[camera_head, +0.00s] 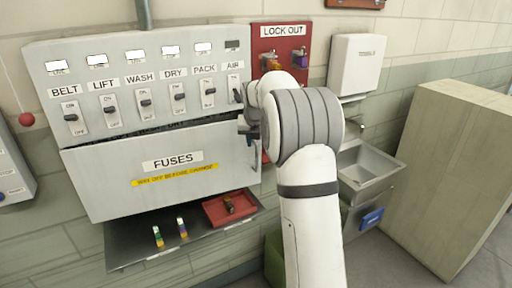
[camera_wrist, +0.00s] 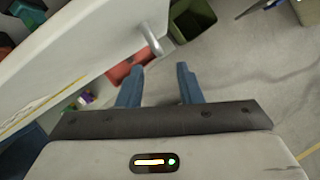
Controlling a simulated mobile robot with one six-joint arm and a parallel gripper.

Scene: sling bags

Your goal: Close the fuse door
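The fuse door (camera_head: 110,185) is the grey panel labelled FUSES under the switch row. It stands ajar, with a dark gap along its top edge. A bar handle (camera_head: 254,157) is at its right end. In the wrist view the door (camera_wrist: 75,45) slants across the upper left, with its handle (camera_wrist: 154,40) ahead of the fingers. My gripper (camera_wrist: 158,82) is open, its two blue fingers apart with nothing seen between them. In the head view my wrist hides most of the gripper, which is at the door's upper right corner. I cannot tell whether it touches the door.
A shelf (camera_head: 125,245) below the door holds two fuses (camera_head: 181,227) and a red tray (camera_head: 215,213) with a dark fuse in it. A red LOCK OUT board (camera_head: 262,42), a sink (camera_head: 372,165) and a large pale box (camera_head: 440,180) stand to the right.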

